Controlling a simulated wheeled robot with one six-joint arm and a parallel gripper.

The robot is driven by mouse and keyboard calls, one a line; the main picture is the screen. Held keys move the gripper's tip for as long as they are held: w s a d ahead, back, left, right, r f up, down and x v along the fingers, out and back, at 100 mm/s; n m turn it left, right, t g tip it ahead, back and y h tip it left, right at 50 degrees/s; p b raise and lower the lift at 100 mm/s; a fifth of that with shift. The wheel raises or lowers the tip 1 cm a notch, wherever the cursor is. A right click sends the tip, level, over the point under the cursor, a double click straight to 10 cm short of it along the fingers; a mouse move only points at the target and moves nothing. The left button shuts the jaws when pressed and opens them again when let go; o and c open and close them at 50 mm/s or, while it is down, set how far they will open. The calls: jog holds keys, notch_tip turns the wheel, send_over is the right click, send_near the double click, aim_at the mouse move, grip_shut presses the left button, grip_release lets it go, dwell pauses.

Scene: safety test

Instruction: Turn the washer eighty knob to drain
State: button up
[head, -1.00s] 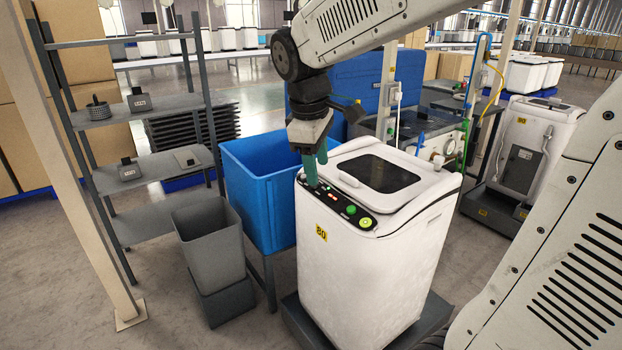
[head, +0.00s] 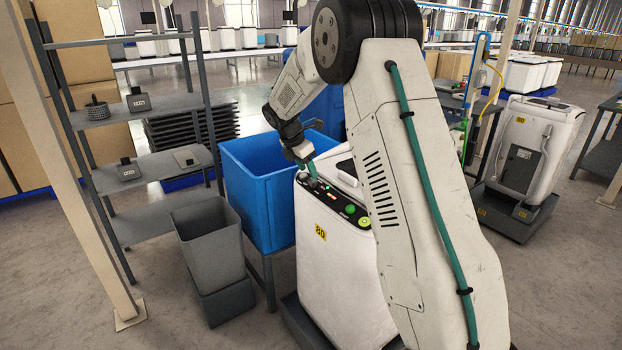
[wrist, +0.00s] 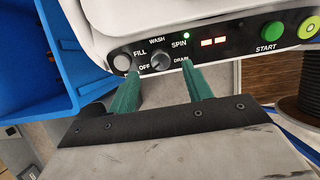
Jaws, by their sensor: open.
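The white washer marked 80 (head: 335,270) stands in the middle of the head view, partly hidden by my arm. Its black control panel (head: 335,203) runs along the top front edge. In the wrist view, the dark round knob (wrist: 160,61) sits among the labels FILL, WASH, SPIN, DRAIN and OFF. I cannot tell surely which label its pointer faces. My gripper (head: 309,172) is at the panel's left end. In the wrist view, my gripper (wrist: 164,76) is open, with its green fingertips on either side of and just below the knob, apparently not touching it.
On the panel are a grey round button (wrist: 122,62), a lit green lamp (wrist: 187,36), a red display (wrist: 213,41), and the START button (wrist: 271,31). A blue bin (head: 265,190) stands close left of the washer, with a grey bin (head: 207,235) beside it.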

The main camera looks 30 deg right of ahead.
aim_at(311, 180)
jog(key=shift+x, duration=2.4)
jog(key=shift+a, duration=0.1)
jog(key=c, duration=1)
